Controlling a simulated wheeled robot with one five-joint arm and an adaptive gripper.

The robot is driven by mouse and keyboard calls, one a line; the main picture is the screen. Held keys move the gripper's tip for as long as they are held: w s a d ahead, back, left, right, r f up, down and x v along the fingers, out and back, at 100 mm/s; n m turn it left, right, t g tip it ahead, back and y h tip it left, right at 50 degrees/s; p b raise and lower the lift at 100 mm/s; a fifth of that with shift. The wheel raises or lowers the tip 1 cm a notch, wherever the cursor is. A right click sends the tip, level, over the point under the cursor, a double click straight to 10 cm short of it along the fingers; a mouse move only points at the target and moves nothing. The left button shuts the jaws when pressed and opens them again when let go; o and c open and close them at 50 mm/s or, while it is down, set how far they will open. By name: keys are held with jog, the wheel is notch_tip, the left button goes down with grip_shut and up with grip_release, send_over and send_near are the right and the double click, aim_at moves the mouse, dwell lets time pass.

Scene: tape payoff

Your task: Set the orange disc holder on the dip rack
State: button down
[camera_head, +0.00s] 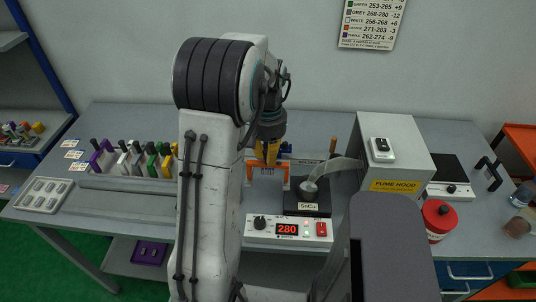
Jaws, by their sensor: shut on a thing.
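The orange disc holder (284,180) shows as an orange frame below my gripper, just left of the solder pot. My gripper (268,154), with yellow fingers, is shut on the holder, pointing down over the bench behind my arm. My arm hides part of the holder's left side. I cannot single out the dip rack with certainty. Whether the holder touches anything below it cannot be told.
A solder unit marked SnCu (308,206) has a display (287,229) reading 280. A fume hood (397,160) stands at its right. Several coloured holders (130,158) stand at left, near a grey tray (44,195). A red can (438,220) is at right.

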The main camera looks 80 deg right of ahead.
jog(key=shift+f, duration=0.2)
jog(key=c, duration=0.6)
grip_release()
jog(key=shift+r, duration=0.1)
jog(key=shift+r+p, duration=2.75)
jog(key=shift+r, duration=0.7)
